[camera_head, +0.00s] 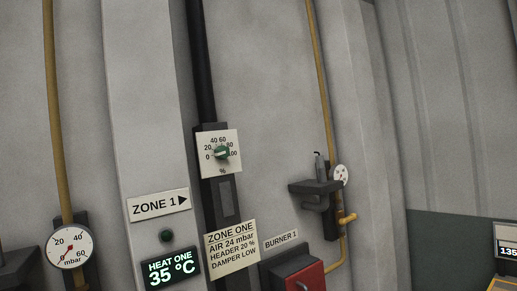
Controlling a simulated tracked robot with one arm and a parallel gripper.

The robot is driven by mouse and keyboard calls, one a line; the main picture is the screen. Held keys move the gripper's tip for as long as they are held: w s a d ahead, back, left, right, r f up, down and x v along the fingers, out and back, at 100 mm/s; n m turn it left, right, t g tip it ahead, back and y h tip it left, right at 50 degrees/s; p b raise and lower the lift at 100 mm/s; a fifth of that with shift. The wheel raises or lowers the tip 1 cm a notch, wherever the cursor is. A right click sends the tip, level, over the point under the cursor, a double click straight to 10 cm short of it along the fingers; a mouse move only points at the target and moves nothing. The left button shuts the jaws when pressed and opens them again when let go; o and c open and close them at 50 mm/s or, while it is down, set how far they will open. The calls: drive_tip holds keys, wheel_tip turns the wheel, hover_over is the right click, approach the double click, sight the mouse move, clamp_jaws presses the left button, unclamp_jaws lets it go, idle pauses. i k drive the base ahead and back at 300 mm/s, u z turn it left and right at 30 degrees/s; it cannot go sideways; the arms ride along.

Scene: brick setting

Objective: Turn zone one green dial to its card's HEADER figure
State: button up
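The green dial (221,153) sits on a square white scale plate (219,168) marked from 0 to 100 %, on a dark vertical post left of the middle. The picture is too small to tell which figure the dial points to. The cream zone one card (232,246) is below it and reads AIR 24 mbar, HEADER 20 %, DAMPER LOW. My gripper does not show in this view.
A ZONE 1 sign (158,204) and a HEAT ONE display (171,270) reading 35 °C are at lower left. A pressure gauge (69,247) is further left. A dark bracket (315,188) juts out right of the dial, above a red box (300,278) labelled BURNER 1.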

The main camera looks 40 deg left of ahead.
sight(222, 152)
drive_tip(key=u, duration=0.4)
drive_tip(key=i, duration=1.15)
drive_tip(key=u, duration=0.8)
